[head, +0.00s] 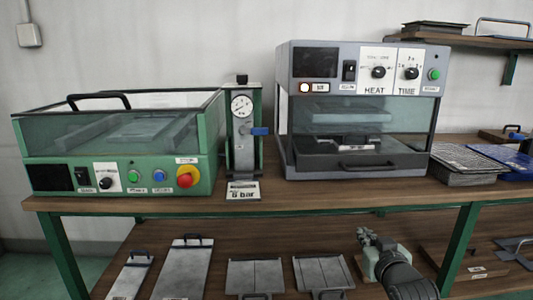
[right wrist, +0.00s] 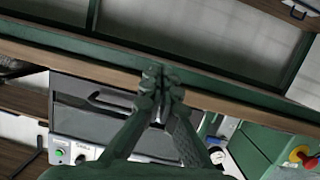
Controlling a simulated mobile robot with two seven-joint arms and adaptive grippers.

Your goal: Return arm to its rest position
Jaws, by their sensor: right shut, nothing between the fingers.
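My right gripper (head: 366,238) shows in the head view at the lower right, in front of the lower shelf and below the table top. Its arm comes up from the bottom edge. In the right wrist view, the gripper (right wrist: 158,75) has its fingertips together with nothing between them. It is apart from the bench things in the head view. My left gripper is not in view.
The wooden table (head: 330,194) carries a green machine (head: 125,178), a pressure gauge stand (head: 243,140) and a grey heater box (head: 365,108). Metal trays (head: 182,268) lie on the lower shelf. Dark panels (head: 465,160) are stacked at the right.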

